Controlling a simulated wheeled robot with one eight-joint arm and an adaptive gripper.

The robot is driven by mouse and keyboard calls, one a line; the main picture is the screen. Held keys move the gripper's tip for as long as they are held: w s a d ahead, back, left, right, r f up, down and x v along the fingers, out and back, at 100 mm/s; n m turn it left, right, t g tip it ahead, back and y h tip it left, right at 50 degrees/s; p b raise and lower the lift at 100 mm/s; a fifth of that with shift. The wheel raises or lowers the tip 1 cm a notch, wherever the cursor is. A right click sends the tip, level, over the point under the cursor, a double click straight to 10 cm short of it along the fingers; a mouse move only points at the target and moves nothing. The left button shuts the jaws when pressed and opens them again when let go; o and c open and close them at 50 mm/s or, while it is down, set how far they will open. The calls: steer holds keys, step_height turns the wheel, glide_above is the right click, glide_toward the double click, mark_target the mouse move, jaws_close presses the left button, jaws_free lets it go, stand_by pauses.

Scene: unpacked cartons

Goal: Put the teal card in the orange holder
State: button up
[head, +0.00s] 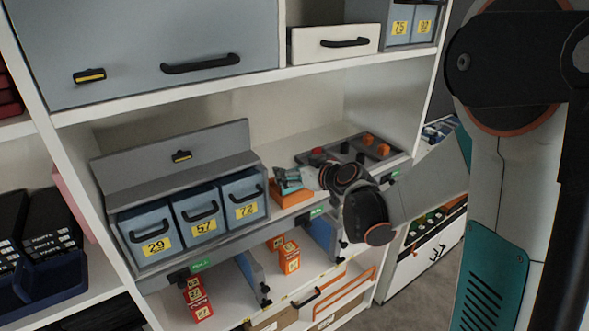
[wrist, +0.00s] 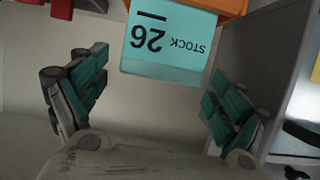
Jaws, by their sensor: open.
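The teal card (wrist: 168,42), marked "STOCK 26", shows upside down at the top of the wrist view. It lies between the two finger lines but touches neither finger. The orange holder (wrist: 226,5) is at the top edge of the wrist view, against the card's upper end; I cannot tell how deep the card sits in it. In the head view the orange holder (head: 290,196) stands on the shelf beside the blue bins. My gripper (wrist: 158,92) is open and empty, with teal-padded fingers wide apart. In the head view my gripper (head: 287,179) is just above the holder and hides the card.
Blue bins (head: 204,228) numbered 29, 57 and 72 stand close on the left. A grey tray (head: 386,151) with orange and dark pieces lies to the right. Orange boxes (head: 289,257) stand on the shelf below. A grey wall (wrist: 266,75) is close to the right finger.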

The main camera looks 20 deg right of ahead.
steer(key=p+v, duration=0.1)
steer(key=v, duration=1)
steer(key=shift+s, duration=0.1)
